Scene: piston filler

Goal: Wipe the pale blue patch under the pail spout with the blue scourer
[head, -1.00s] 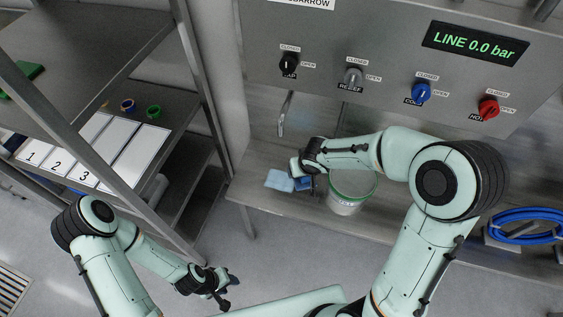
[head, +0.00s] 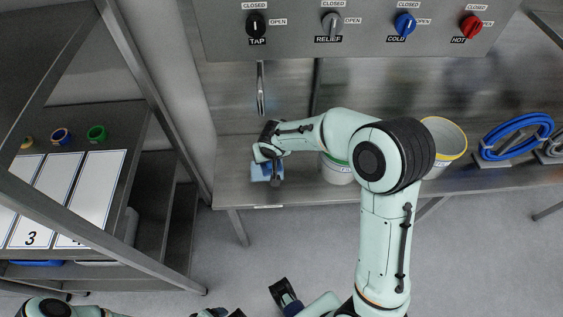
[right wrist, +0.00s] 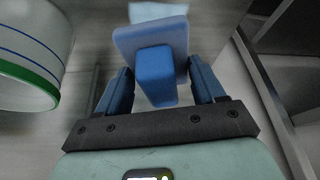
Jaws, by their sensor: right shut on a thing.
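My right gripper (head: 272,165) is low over the bench under the metal spout (head: 261,90). In the right wrist view its two blue fingers (right wrist: 160,82) stand either side of the scourer's blue block (right wrist: 155,68), shut on it. The scourer's flat blue pad lies beyond the block. The pale blue patch (right wrist: 157,11) shows past the pad's far edge, partly hidden by it. In the head view, light blue (head: 259,172) shows beside the gripper. I cannot tell whether the pad touches the bench. My left gripper (head: 218,313) is cut off at the bottom edge.
A white pail with a green band (right wrist: 30,65) stands close to the right gripper; it is partly behind my arm in the head view (head: 336,172). A yellow-rimmed pail (head: 446,140) and blue hose (head: 515,135) are farther right. A shelf rack (head: 150,80) stands left.

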